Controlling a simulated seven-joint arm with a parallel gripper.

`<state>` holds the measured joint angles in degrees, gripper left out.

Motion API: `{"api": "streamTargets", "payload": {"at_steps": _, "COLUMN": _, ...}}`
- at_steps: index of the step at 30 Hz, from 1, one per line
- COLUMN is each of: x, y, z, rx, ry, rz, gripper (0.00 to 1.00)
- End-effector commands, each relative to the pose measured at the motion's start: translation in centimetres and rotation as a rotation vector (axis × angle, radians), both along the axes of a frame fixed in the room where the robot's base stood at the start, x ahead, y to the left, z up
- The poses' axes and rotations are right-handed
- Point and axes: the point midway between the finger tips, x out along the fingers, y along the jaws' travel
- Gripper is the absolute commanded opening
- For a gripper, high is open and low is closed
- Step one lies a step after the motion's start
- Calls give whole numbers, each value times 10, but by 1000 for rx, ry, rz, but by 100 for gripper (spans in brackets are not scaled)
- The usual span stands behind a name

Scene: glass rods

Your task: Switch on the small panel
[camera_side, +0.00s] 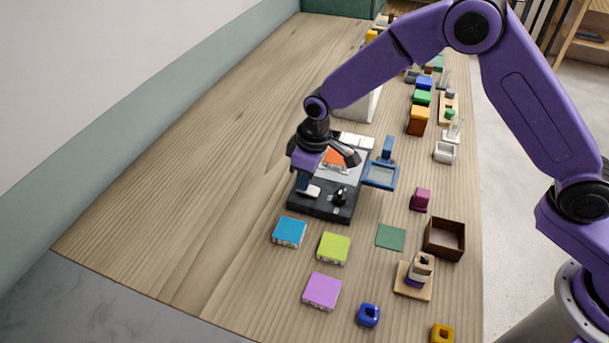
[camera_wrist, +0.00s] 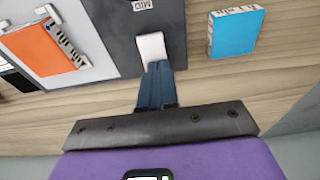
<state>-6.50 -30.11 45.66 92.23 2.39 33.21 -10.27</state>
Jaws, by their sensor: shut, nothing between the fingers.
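A dark grey panel (camera_side: 318,208) stands on the table below my gripper, with a white switch (camera_side: 311,191) and a black knob (camera_side: 340,197) on it. In the wrist view the dark panel (camera_wrist: 118,35) carries the white switch (camera_wrist: 152,48) and a label (camera_wrist: 143,4) reading "MID". My gripper (camera_side: 302,188) points down at the panel's left side. In the wrist view its blue fingers (camera_wrist: 158,68) are together and empty, right at the near end of the white switch. I cannot tell whether they touch it. The wrist hides part of the panel.
A blue block (camera_side: 290,232), a lime block (camera_side: 334,248) and a purple block (camera_side: 322,291) lie in front. A blue frame (camera_side: 381,174) stands at the panel's right. The table's left side is clear.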

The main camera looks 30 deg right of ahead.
Motion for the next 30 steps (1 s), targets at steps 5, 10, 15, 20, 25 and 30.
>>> {"api": "streamTargets", "payload": {"at_steps": 5, "x": 1, "y": 2, "z": -5, "rx": -1, "ry": 1, "rz": 0, "gripper": 0}}
{"api": "streamTargets", "payload": {"at_steps": 10, "x": 1, "y": 1, "z": -6, "rx": -2, "ry": 2, "rz": 0, "gripper": 0}}
{"api": "streamTargets", "payload": {"at_steps": 15, "x": 0, "y": 0, "z": -7, "rx": -4, "ry": 5, "rz": 0, "gripper": 0}}
{"api": "streamTargets", "payload": {"at_steps": 20, "x": -5, "y": -5, "z": -7, "rx": -6, "ry": 9, "rz": 0, "gripper": 0}}
{"api": "streamTargets", "payload": {"at_steps": 25, "x": -10, "y": -10, "z": -5, "rx": -9, "ry": 11, "rz": 0, "gripper": 0}}
{"api": "streamTargets", "payload": {"at_steps": 30, "x": -11, "y": -11, "z": -4, "rx": -6, "ry": 8, "rz": 0, "gripper": 0}}
